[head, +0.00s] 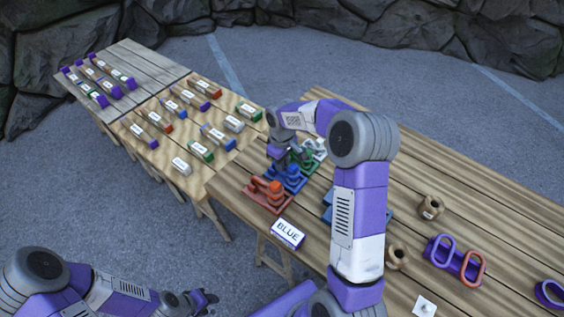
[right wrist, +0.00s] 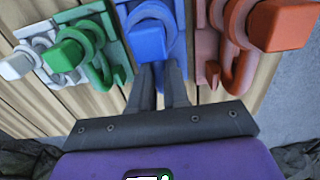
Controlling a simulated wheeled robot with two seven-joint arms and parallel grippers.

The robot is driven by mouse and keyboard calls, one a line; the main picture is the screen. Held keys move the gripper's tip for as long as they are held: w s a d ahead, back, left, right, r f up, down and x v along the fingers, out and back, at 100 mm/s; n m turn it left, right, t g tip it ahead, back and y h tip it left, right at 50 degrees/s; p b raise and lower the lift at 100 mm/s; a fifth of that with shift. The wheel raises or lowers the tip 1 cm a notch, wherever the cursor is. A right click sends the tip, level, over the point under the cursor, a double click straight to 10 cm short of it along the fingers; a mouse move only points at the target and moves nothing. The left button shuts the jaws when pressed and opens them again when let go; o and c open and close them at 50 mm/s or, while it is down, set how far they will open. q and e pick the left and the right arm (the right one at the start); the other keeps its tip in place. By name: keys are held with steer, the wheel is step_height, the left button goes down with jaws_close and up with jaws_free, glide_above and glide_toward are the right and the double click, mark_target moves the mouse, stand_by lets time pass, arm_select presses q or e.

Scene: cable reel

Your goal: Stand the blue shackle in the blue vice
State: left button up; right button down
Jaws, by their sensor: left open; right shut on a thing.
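The blue vice (head: 287,180) stands in the row of vices at the near left end of the right table, behind the red one. It fills the top middle of the right wrist view (right wrist: 155,45). My right gripper (head: 277,153) is low over this row, and its fingers (right wrist: 160,70) are shut on a blue piece at the blue vice. This piece looks like the blue shackle, but it blends with the vice, so I cannot tell how it is seated. My left gripper (head: 207,298) is open and empty, away from the tables at the bottom left.
The red vice (head: 267,194) and green vice (head: 300,157) flank the blue one closely; a white vice (head: 317,148) is behind. A BLUE sign (head: 288,233) is at the front edge. My right arm hides the table's middle.

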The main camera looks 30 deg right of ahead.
steer(key=shift+r, duration=0.15)
steer(key=shift+r+p, duration=2)
steer(key=shift+r, duration=0.5)
steer(key=shift+f, duration=0.15)
